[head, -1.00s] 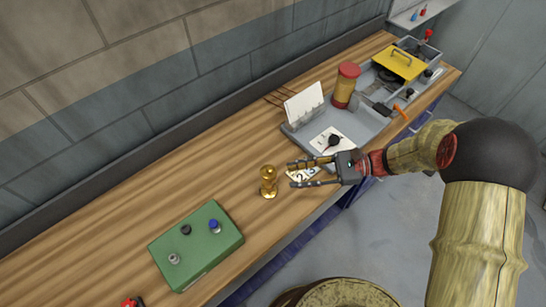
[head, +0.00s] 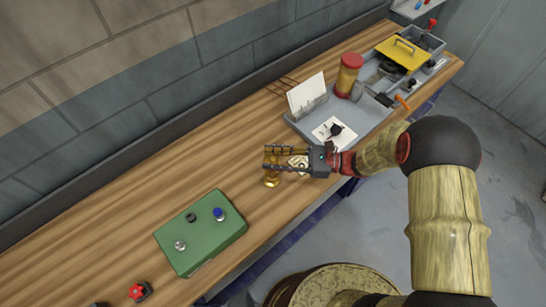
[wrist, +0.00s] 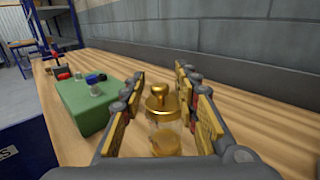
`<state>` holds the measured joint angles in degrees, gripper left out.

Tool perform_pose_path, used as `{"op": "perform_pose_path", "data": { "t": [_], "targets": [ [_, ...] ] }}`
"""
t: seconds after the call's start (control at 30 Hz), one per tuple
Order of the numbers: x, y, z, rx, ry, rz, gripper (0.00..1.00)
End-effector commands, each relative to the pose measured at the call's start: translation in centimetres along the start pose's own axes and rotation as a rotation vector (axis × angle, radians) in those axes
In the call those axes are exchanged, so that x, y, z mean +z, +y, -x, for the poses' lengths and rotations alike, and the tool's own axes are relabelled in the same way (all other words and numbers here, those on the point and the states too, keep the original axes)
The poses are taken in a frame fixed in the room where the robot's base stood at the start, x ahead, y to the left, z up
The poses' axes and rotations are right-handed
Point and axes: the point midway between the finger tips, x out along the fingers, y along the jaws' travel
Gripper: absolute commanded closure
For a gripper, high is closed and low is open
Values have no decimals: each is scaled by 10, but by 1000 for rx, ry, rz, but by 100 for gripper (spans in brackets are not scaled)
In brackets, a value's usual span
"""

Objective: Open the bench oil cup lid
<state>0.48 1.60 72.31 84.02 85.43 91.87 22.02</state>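The bench oil cup (wrist: 164,140) stands upright on the wooden bench, with a clear lower body and a brass top. Its brass domed lid (wrist: 162,100) with a knob looks closed in the wrist view. In the head view the oil cup (head: 272,180) is partly hidden by my fingers. My gripper (head: 267,159) is open, with its fingers reaching left over the cup. In the wrist view my gripper's fingers (wrist: 158,100) stand on either side of the lid, with visible gaps. I see no clear contact with the lid.
A green box (head: 202,232) with several knobs sits left of the cup. A red-handled part (head: 139,292) lies farther left. A grey tray (head: 370,118) with a card and a red-capped jar (head: 348,76) is to the right. Bare bench lies behind the cup.

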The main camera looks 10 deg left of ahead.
Motion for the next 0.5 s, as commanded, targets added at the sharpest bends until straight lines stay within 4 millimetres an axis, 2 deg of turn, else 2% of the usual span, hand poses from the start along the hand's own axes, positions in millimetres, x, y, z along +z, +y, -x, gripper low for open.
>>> {"op": "perform_pose_path", "data": {
  "t": [0.2, 0.5],
  "targets": [
    [0, 0, 0, 0, 0, 0, 69],
    [0, 0, 0, 1, 0, 1, 86]
  ]
}}
